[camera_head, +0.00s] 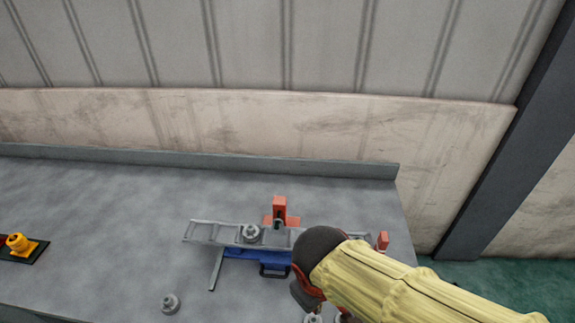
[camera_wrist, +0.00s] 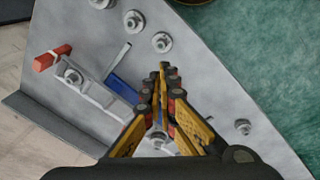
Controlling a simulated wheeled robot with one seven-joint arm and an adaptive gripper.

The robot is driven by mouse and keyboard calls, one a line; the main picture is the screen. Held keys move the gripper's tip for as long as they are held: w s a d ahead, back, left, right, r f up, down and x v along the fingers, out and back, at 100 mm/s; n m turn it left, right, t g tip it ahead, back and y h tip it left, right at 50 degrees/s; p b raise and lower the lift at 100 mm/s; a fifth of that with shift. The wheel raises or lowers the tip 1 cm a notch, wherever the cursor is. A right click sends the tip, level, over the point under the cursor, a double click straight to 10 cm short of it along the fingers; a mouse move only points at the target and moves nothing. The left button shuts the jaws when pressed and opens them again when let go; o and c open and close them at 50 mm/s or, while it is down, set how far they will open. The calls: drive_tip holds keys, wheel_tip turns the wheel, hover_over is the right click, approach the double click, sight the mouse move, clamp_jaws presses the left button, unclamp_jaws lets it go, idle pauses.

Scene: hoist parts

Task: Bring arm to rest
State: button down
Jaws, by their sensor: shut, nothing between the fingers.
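My arm, in a pale yellow sleeve, reaches in from the lower right of the head view over the right end of the workbench. My gripper (camera_wrist: 163,72) shows in the wrist view with its yellow and black fingers together at the tips and nothing between them. It hangs above the grey bench top, seen from above, and I cannot tell its exact height. In the head view the fingers are mostly hidden behind my forearm and wrist.
A grey rail frame (camera_head: 205,231) lies by a red upright block (camera_head: 280,207) and a blue part (camera_head: 243,254). A loose metal nut (camera_head: 170,302) sits at the front; several more show in the wrist view. A yellow part (camera_head: 18,243) stands far left. The bench's left-middle is clear.

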drive_tip(key=d+r+m+t, duration=0.3)
drive_tip(key=d+r+m, duration=0.5)
drive_tip(key=d, duration=0.5)
wheel_tip(320, 180, up, 3)
drive_tip(key=shift+s+f+y, duration=0.15)
drive_tip(key=shift+s+y, duration=0.05)
drive_tip(key=shift+y, duration=0.1)
